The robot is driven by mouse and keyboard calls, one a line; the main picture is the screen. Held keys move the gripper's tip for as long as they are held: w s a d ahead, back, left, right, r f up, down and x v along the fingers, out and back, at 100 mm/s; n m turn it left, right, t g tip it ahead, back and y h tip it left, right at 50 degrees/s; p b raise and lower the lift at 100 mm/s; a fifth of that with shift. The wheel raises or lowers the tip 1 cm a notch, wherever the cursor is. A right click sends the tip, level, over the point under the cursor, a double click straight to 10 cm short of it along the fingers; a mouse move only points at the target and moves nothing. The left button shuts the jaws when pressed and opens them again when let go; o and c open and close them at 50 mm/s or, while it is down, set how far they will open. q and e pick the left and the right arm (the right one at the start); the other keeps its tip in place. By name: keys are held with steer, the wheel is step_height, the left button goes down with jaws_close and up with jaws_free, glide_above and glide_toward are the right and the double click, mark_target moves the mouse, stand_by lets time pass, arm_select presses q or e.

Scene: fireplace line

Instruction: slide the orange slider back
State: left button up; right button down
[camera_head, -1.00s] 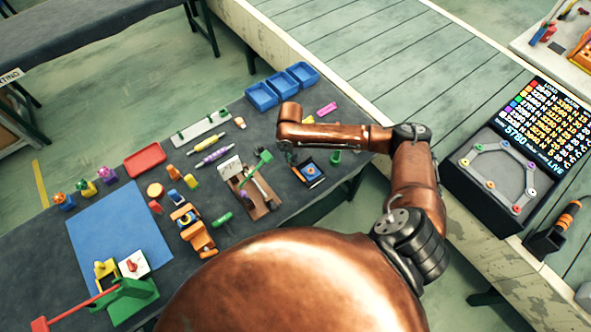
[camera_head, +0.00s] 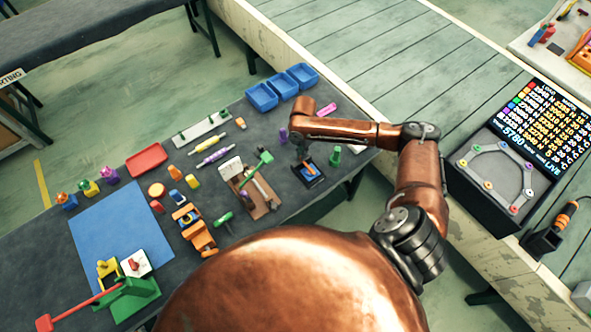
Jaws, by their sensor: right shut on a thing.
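The orange slider (camera_head: 311,169) shows as a small orange piece on a black box (camera_head: 319,183) with a blue face, near the right end of the dark table. My right gripper (camera_head: 302,154) reaches down from the copper forearm at the far edge of this box. Its fingers are small and dark here, shut at the far end of the slider, and they partly hide it. My left gripper is not in view.
A green peg (camera_head: 335,156) stands just right of the box. A brown wooden tray (camera_head: 262,205) with a green-headed tool lies to the left. Blue bins (camera_head: 262,97) stand behind, and a pink block (camera_head: 326,110) lies beyond my forearm.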

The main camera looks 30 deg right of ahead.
steer(key=shift+w+d+p, duration=0.2)
steer(key=shift+d+p, duration=0.15)
steer(key=shift+d, duration=2)
steer(key=c, duration=2.2)
jaws_free()
steer(key=shift+d, duration=0.1)
steer(key=shift+o, duration=0.4)
step_height(320, 180, up, 6)
steer(key=p, duration=0.7)
